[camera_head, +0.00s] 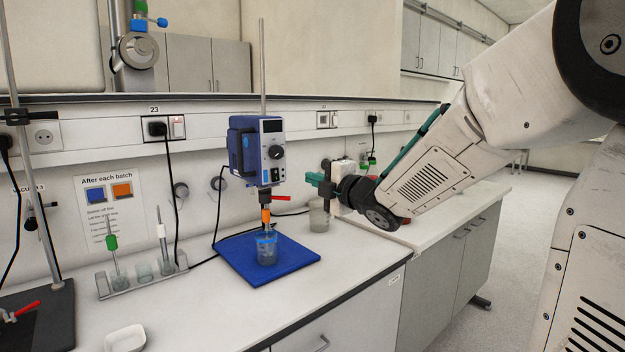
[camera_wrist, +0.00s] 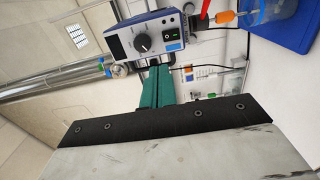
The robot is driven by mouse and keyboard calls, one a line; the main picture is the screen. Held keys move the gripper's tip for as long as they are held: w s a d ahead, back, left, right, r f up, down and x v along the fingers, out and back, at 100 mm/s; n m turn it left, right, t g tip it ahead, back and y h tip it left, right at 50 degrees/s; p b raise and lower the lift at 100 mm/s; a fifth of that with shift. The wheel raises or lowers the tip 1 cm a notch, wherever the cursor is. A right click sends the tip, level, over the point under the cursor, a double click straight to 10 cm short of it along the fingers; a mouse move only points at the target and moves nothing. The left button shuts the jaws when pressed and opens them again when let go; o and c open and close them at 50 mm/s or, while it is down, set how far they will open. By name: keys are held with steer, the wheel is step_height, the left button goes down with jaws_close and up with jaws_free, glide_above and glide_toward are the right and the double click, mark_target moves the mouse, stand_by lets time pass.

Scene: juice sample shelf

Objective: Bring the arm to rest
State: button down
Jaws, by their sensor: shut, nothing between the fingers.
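My gripper (camera_head: 316,181) is raised above the bench, to the right of the blue overhead stirrer (camera_head: 257,152) in the head view. Its teal fingers are together with nothing between them, and they also show in the wrist view (camera_wrist: 158,84). My arm reaches in from the right and slopes down to the gripper. In the wrist view the stirrer's front, with its dial, appears tilted just beyond the fingers. I cannot tell how far the fingers are from it.
A small beaker (camera_head: 267,250) stands on a blue mat (camera_head: 237,258) under the stirrer. A rack (camera_head: 147,282) with several items is at left, near a white dish (camera_head: 125,338). The front bench surface is mostly clear.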

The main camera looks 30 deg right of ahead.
stand_by(0.3)
steer(key=d+f+m+g+h, duration=0.3)
steer(key=d+f+m+h, duration=0.2)
steer(key=f+m, duration=0.15)
steer(key=s+d+f+m+g+h, duration=0.25)
steer(key=s+f+m+g, duration=0.35)
steer(key=s+m, duration=0.3)
steer(key=s+a+m+g+y, duration=0.1)
steer(key=s+a, duration=0.3)
steer(key=s, duration=0.5)
steer(key=s+a+f+m+g+y, duration=0.1)
steer(key=s+a+g, duration=0.3)
steer(key=s, duration=0.5)
steer(key=s+a+m+g+y, duration=0.1)
steer(key=s+a+m+g, duration=0.1)
steer(key=s+a, duration=0.4)
steer(key=shift+s+f+m, duration=0.15)
steer(key=shift+s+m, duration=0.5)
steer(key=shift+s, duration=1.2)
